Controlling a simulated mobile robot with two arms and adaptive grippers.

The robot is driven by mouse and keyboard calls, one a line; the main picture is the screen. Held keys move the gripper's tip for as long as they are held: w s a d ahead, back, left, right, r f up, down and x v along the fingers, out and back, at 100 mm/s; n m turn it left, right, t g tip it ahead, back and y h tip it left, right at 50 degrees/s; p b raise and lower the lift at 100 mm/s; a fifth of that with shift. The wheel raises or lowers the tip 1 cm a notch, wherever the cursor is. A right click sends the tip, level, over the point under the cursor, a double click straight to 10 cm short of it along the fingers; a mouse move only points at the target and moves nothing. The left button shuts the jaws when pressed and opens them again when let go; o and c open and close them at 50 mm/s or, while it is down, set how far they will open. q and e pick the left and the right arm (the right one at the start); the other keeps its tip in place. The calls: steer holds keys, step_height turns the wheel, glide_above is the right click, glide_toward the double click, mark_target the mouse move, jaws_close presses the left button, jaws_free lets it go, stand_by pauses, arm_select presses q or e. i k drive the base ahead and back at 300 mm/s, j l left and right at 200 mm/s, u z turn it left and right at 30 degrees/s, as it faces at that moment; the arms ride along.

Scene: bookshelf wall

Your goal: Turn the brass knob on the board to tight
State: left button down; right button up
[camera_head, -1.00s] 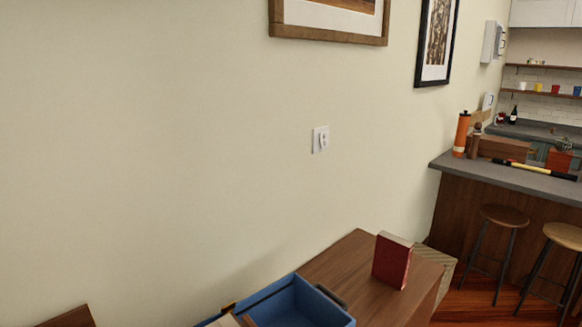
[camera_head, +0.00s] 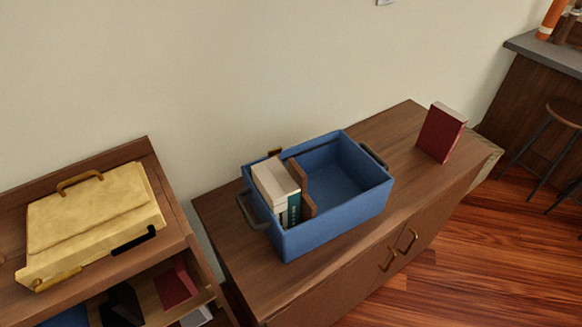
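I see no board with a brass knob in the head view. Neither of my grippers shows in the view.
A blue bin (camera_head: 340,225) with dark handles stands on the cabinet, with books (camera_head: 275,182) at its left end behind a brown divider. A red book (camera_head: 440,132) stands upright at the right. A yellow case (camera_head: 90,225) lies on the shelf unit (camera_head: 135,155) at left. Wooden floor (camera_head: 450,250) is clear at lower right.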

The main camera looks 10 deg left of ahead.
mark_target(275, 152)
steer(key=k+j+u, duration=0.15)
steer(key=u, duration=0.25)
steer(key=k+j+u, duration=0.15)
steer(key=j+u, duration=0.3)
steer(key=l, duration=0.1)
